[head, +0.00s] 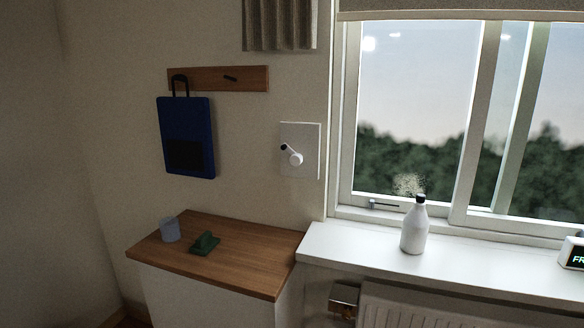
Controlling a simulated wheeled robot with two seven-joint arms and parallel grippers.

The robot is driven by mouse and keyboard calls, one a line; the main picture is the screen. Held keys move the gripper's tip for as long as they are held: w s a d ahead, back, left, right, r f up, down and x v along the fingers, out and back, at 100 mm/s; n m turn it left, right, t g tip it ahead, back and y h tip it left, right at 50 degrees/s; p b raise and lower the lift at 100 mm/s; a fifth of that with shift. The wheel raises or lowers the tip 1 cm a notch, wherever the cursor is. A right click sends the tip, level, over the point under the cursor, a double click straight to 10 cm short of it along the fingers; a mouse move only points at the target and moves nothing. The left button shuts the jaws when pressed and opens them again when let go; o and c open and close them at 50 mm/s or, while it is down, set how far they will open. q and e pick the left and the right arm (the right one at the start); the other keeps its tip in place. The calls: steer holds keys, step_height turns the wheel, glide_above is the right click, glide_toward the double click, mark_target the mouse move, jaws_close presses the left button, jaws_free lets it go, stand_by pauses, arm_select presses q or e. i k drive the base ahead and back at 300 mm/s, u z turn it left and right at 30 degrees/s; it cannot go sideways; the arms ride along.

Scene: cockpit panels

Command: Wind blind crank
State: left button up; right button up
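The crank (291,154) is a small white arm with a round white hub and a dark knob at its upper left end. It sits on a pale square plate (312,140) fixed to the wall, left of the window. The blind (460,15) shows as a pale band across the top of the window, with most of the glass uncovered below it. Neither of my grippers shows in the head view, and nothing touches the crank.
A wooden-topped cabinet (250,262) stands below the crank, with a greyish cup (170,229) and a green object (205,243) on it. A blue bag (186,125) hangs from a wooden rack (215,79). A white bottle (414,228) stands on the windowsill (350,250).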

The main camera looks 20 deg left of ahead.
mark_target(296, 159)
steer(key=u, duration=0.2)
steer(key=k, duration=0.3)
steer(key=z, duration=1.2)
steer(key=i, duration=0.7)
steer(key=u, duration=0.55)
steer(key=i, duration=0.6)
steer(key=u, duration=0.6)
